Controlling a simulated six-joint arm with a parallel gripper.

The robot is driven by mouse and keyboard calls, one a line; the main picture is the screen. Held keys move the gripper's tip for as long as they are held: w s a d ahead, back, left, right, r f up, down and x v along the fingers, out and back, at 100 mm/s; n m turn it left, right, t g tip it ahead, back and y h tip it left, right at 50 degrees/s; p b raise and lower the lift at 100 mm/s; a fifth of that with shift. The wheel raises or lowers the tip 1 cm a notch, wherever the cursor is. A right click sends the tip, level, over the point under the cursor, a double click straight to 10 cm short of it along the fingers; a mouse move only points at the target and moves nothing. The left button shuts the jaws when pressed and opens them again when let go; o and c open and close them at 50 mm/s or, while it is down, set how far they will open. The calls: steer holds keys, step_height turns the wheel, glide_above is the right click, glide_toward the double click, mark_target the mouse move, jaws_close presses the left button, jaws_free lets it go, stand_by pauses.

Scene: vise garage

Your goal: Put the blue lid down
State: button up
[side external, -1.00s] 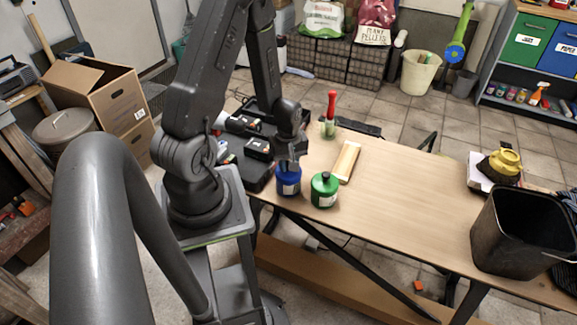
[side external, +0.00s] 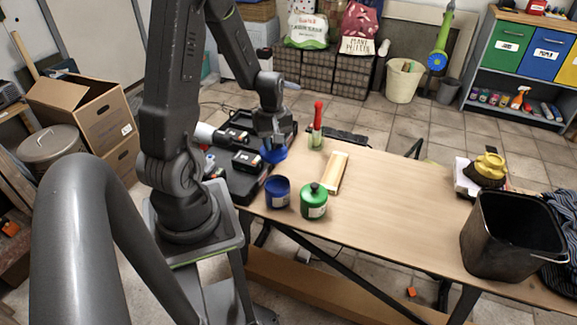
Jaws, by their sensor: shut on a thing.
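The blue lid (side external: 274,155) is held by my gripper (side external: 272,143), which is shut on it. It hangs above the rear left part of the table, near the black battery chargers. The blue jar (side external: 278,192) stands open and upright at the table's front left edge, nearer the camera than the lid. My fingertips are small here, and their exact contact with the lid is hard to make out.
Black chargers (side external: 246,162) crowd the left end. The table's middle (side external: 400,205) is clear; a black bin (side external: 510,240) stands right.

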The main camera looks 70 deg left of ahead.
steer(key=a+f, duration=0.1)
steer(key=a, duration=0.2)
steer(key=a+f, duration=0.2)
steer(key=a, duration=0.2)
steer(key=s+a+f, duration=0.1)
steer(key=a+f, duration=0.1)
steer(key=a, duration=0.1)
steer(key=shift+a, duration=0.35)
glide_above(295, 169)
step_height(295, 169, down, 7)
steer(key=shift+s+r, duration=0.1)
steer(key=shift+d+f, duration=0.1)
steer(key=shift+f, duration=2)
steer(key=shift+f, duration=0.15)
steer(key=o, duration=0.9)
